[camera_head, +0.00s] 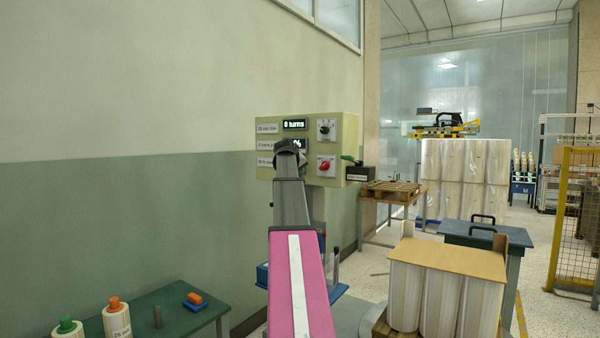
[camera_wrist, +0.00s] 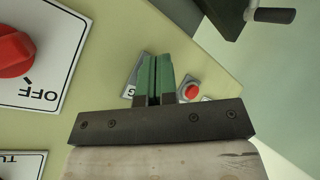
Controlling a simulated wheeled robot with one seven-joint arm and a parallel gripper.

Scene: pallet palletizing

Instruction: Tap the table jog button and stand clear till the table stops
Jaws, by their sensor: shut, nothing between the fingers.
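In the wrist view a small round red button (camera_wrist: 191,90) sits in a grey mount on the beige control panel (camera_wrist: 110,85). A label (camera_wrist: 131,90) beside my fingers shows a letter G, the rest covered. My gripper (camera_wrist: 155,58) is shut and empty, its green fingers just left of the red button in the picture; whether they touch the panel I cannot tell. In the head view the control panel (camera_head: 349,130) is on the wall side, its display (camera_head: 294,124) reading "0 turns". My arm hides the gripper and the small button there.
A red rotary knob (camera_wrist: 12,53) with an OFF plate is near my fingers. A black box with a handle (camera_head: 359,173) juts from the panel's right. A wrapped load (camera_head: 464,180) stands behind; a cardboard-topped load (camera_head: 448,258) is closer, right. A green table (camera_head: 175,310) is at lower left.

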